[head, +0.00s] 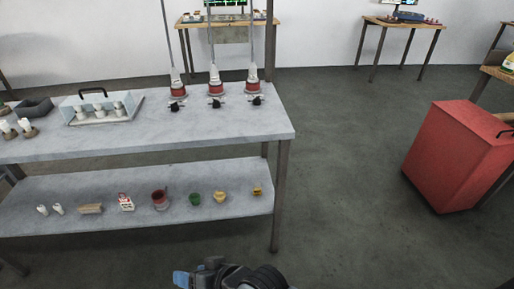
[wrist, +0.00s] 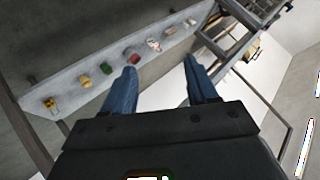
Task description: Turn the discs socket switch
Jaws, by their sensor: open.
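Three red-based fittings with pale tops stand in a row on the grey bench (head: 180,143): a left one (head: 178,91), a middle one (head: 215,88) and a right one (head: 253,86). A thin rod rises from each. A small black knob sits in front of each: left (head: 175,106), middle (head: 216,103), right (head: 257,100). No label is readable, so I cannot tell which is the discs socket switch. My gripper (wrist: 160,70) is open and empty, with blue fingers apart. In the head view it shows at the bottom edge, in front of the bench and away from the knobs.
The lower shelf (head: 100,206) holds several small items, including a red mug (head: 159,199) and a green cup (head: 194,198). A pale carrier (head: 98,107) stands on the bench's left. A red cabinet (head: 455,155) is at right. The floor between is clear.

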